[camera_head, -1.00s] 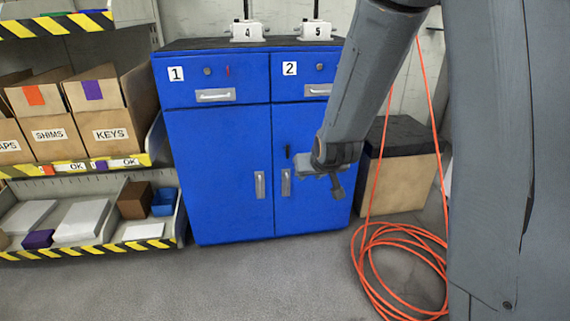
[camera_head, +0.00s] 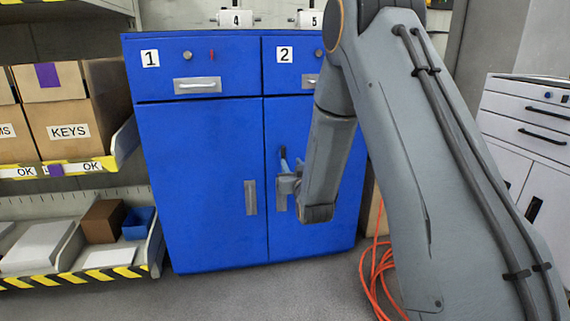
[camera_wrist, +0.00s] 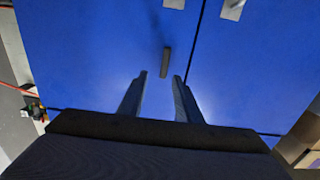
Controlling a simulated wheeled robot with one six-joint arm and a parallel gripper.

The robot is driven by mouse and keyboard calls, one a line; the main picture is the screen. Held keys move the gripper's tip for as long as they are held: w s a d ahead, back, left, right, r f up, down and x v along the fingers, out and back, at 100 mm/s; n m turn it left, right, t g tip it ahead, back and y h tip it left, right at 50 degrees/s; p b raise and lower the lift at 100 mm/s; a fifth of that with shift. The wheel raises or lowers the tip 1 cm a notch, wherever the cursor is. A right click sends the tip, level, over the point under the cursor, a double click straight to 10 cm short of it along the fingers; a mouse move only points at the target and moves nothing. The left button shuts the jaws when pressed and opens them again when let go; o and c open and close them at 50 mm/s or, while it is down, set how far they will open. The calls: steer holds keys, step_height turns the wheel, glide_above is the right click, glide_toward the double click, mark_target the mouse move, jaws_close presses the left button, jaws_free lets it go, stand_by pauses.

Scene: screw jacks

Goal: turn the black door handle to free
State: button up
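The blue cabinet (camera_head: 200,180) has two doors under two drawers. The black door handle (camera_wrist: 166,62) shows in the wrist view as a small upright bar on one door, near the seam between the doors. My gripper (camera_wrist: 160,77) is open, its two fingers apart, with the handle's near end in line with the gap between the fingertips. I cannot tell whether the handle is between the tips or just beyond them.
A grey pull (camera_head: 251,197) is on the left door; another (camera_head: 282,195) is partly covered by my gripper. Shelves with boxes (camera_head: 68,130) stand left. Orange cable (camera_head: 378,270) lies on the floor at right. A white drawer cabinet (camera_head: 525,130) stands far right.

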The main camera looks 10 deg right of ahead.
mark_target(283, 154)
steer(key=w, duration=0.2)
steer(key=w+b, duration=0.1)
steer(key=w, duration=0.1)
steer(key=w+a+b, duration=0.1)
steer(key=w, duration=0.1)
steer(key=shift+w, duration=0.85)
